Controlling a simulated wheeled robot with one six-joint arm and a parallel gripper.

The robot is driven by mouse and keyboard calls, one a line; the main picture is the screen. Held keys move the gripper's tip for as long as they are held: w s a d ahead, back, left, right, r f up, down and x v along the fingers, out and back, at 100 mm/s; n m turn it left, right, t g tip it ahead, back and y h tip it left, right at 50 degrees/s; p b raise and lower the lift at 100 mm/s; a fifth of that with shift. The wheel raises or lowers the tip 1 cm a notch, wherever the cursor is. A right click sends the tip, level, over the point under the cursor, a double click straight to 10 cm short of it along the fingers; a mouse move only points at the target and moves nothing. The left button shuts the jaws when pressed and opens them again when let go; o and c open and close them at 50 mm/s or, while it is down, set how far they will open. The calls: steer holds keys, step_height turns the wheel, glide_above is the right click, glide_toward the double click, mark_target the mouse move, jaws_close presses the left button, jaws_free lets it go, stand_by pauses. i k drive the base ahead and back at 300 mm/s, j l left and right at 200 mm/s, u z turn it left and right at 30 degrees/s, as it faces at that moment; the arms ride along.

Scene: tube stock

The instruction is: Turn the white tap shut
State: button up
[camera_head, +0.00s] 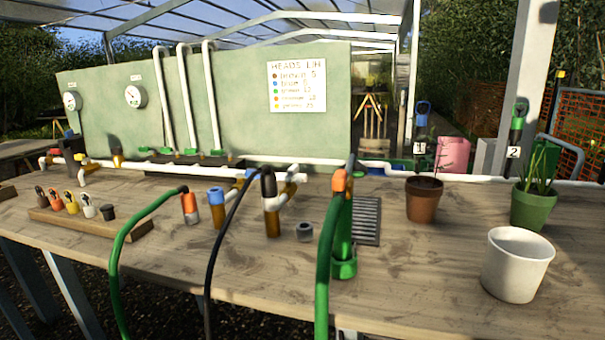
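A white pipe (320,161) runs along the back of the wooden bench (420,262). A short white branch with fittings (287,178) stands out from it near the middle, partly behind a black hose end. I cannot tell for sure which white part is the tap, or how its handle is turned. A small yellow-topped part (82,159) sits on the white pipework at the far left. My gripper does not show in this view.
A green hose (118,250) and a black hose (213,262) arch over the front edge. A thick green hose (325,250) stands before a dark grate (367,220). A white pot (516,265), brown pot (423,200) and green pot (532,207) stand at right. A sign (297,86) hangs behind.

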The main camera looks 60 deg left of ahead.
mark_target(294, 169)
steer(key=u, duration=1.65)
steer(key=i+j+z, duration=0.2)
steer(key=i+j, duration=0.2)
steer(key=i, duration=0.1)
